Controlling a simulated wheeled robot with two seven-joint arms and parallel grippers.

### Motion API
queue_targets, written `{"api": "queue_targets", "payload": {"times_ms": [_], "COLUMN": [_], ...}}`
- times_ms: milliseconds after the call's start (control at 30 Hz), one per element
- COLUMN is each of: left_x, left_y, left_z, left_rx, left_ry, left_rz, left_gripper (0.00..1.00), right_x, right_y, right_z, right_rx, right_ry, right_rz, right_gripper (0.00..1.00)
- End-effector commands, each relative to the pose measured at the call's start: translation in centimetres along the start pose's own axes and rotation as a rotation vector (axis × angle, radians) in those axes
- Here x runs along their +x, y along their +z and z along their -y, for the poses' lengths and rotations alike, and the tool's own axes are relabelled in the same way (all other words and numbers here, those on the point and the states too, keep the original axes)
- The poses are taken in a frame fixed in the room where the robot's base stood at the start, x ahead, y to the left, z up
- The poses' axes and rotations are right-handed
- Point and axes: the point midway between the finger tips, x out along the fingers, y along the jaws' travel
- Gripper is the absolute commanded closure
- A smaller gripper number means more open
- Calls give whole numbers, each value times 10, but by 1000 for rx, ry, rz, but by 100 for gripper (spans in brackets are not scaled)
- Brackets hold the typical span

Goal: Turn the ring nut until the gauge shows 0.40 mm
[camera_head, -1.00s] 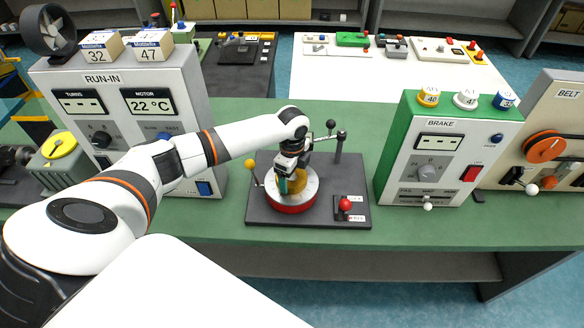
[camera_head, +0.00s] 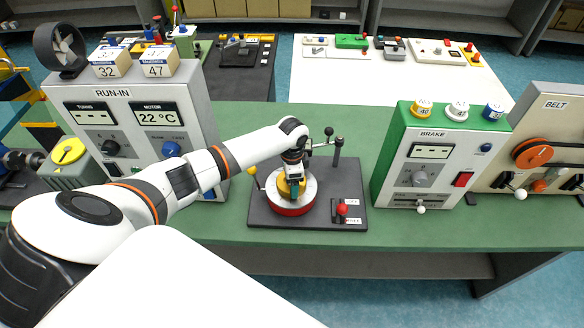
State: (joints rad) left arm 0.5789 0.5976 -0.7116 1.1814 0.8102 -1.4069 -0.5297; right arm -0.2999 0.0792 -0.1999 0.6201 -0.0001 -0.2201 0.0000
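A round unit with a red base and a white rim (camera_head: 309,188) sits on a dark plate (camera_head: 340,210) on the green bench. A yellow round part (camera_head: 285,186) shows at its middle. I cannot tell for sure which part is the ring nut. My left gripper (camera_head: 294,192) points down onto the yellow part from above. Its fingers are small and partly hidden, so their grip is unclear. The brake box (camera_head: 405,160) has a display (camera_head: 430,151) showing only dashes. No 0.40 mm reading is legible. My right gripper is not in view.
On the plate stand a dark post (camera_head: 337,155) with a side arm, a red-knobbed lever (camera_head: 342,209) and a yellow-knobbed lever (camera_head: 252,171). The run-in box (camera_head: 135,110) is at left, the belt panel (camera_head: 560,130) at right. The bench between plate and brake box is clear.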

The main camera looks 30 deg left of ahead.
Motion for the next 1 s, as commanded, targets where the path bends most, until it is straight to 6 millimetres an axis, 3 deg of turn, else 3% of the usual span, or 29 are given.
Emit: {"api": "queue_targets", "payload": {"times_ms": [467,500,600,867,1000], "left_x": [-1,-1,-1,-2,-14], "left_y": [0,0,0,0,1], "left_z": [-2,-2,-1,-1,-2], "left_rx": [-16,-16,-15,-15,-14], "left_ry": [4,4,4,2,4], "left_rz": [1,1,1,1,3], "left_gripper": [41,16,0,0,0], "right_x": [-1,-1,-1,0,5], "right_y": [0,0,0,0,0], "right_z": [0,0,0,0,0], "right_rx": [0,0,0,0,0], "right_ry": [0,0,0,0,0], "right_rz": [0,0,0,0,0], "right_gripper": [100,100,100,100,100]}}
